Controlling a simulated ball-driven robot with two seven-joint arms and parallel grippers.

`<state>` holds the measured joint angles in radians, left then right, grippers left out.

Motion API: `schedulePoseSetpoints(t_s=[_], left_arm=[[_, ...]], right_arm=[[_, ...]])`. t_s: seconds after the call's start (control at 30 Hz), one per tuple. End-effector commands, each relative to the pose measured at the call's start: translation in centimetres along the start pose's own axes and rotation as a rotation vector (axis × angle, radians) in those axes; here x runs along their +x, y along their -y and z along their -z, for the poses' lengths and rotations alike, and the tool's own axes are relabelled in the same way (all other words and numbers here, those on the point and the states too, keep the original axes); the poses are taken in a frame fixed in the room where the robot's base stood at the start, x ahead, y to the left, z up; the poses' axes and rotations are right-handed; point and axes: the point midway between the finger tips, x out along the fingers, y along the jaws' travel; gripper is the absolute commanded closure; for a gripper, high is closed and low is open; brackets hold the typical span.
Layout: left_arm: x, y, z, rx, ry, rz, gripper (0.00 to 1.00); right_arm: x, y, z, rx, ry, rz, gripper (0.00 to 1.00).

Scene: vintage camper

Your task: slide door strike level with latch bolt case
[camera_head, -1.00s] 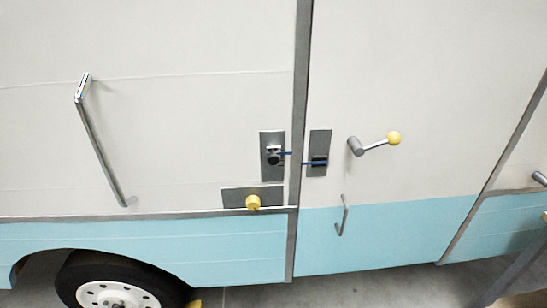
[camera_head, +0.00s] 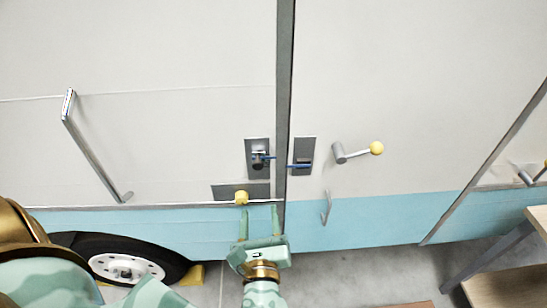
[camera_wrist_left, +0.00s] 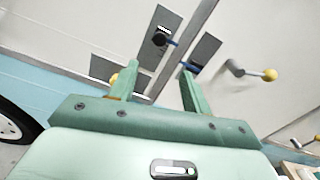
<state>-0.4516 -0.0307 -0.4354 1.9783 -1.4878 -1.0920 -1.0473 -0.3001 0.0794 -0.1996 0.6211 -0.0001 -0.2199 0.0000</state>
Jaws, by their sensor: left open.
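The door strike (camera_head: 259,160), a small block with a dark round knob and a blue mark, sits on a grey upright plate left of the dark door seam. The latch bolt case (camera_head: 303,164), dark with a blue mark, sits on a plate right of the seam. The strike's blue mark is slightly higher than the case's. My left gripper (camera_head: 259,210) is open and empty below both plates, fingers pointing up. In the left wrist view, the strike's knob (camera_wrist_left: 159,39) and the case (camera_wrist_left: 194,68) show beyond the fingers (camera_wrist_left: 158,72). My right gripper is out of view.
A yellow knob (camera_head: 241,198) on a flat grey plate is just above my left gripper's left finger. A crank with a yellow ball (camera_head: 376,148) and a small handle (camera_head: 326,207) are at right. A long grab handle (camera_head: 90,150) is at left. A table (camera_head: 530,228) stands lower right.

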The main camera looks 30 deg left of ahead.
Motion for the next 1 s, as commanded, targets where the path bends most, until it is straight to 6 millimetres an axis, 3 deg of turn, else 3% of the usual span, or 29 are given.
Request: schedulePoseSetpoints(t_s=[0.17, 0.6, 0.8, 1.0], left_arm=[[2.3, 0.1, -0.5, 0.005, 0.012, -0.002, 0.52], [13.0, 0.1, -0.4, 0.003, 0.008, 0.0, 0.52], [15.6, 0.0, -0.2, 0.002, 0.005, 0.0, 0.52], [16.2, 0.0, -0.2, 0.001, 0.004, 0.0, 0.52]], right_arm=[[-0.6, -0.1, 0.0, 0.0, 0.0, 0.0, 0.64], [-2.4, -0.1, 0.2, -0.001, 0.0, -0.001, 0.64], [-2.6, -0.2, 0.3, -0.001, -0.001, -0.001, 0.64], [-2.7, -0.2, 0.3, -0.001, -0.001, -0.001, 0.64]])
